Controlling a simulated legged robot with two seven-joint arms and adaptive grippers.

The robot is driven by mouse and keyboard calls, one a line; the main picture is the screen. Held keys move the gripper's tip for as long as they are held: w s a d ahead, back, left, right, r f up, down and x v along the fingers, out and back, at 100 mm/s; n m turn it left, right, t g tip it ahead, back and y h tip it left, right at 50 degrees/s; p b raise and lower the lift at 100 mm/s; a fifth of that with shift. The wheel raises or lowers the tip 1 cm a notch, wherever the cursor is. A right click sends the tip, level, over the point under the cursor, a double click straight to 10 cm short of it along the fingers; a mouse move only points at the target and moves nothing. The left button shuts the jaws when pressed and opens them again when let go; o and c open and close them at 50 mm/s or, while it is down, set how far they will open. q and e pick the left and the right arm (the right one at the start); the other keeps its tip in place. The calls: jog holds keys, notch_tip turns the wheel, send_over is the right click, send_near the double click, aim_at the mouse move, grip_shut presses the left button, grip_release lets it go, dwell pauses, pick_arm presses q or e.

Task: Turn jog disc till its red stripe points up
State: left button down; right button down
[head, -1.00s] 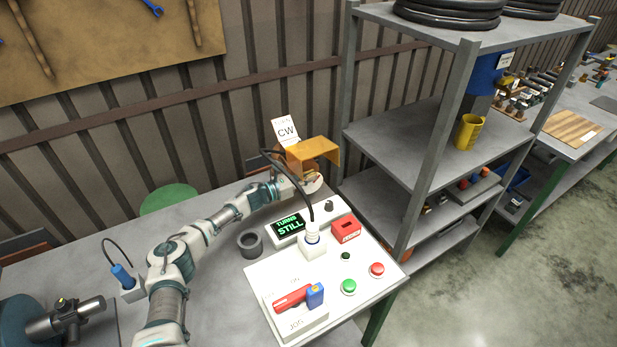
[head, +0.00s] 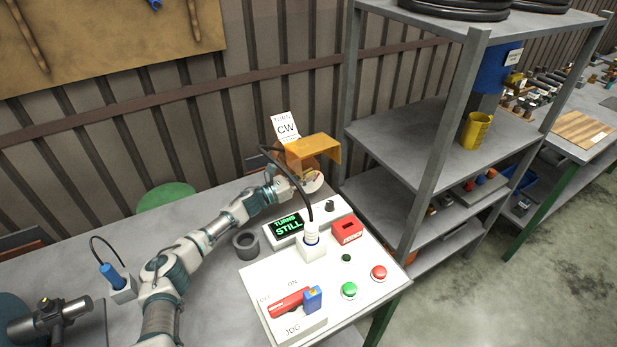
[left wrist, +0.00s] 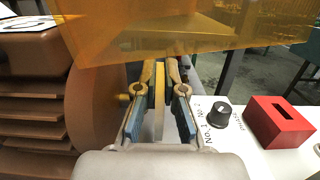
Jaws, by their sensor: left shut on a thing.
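The jog disc (head: 315,183) is a pale disc on the machine under the orange guard (head: 318,150). In the left wrist view the disc (left wrist: 160,103) shows edge-on as a thin cream strip between the fingers. My left gripper (head: 302,184) is at the disc, below the guard. It is shut on the disc's rim, with one finger on each side in the left wrist view (left wrist: 163,100). The red stripe cannot be made out in either view. A card reading "CW" (head: 286,130) stands behind the guard. My right gripper is not in view.
The guard (left wrist: 190,30) hangs close over the fingers. A ribbed brown housing (left wrist: 40,120) is at left. The display (head: 288,226) reads "STILL". A black knob (left wrist: 222,112), red box (head: 347,231), cable plug and button panel stand nearby. A grey shelf (head: 420,150) is at right.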

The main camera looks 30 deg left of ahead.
pick_arm(q)
jog(key=c, duration=1.3)
grip_release()
jog(key=shift+a, duration=0.15)
jog(key=shift+v, duration=6.05)
jog(key=shift+f, duration=0.1)
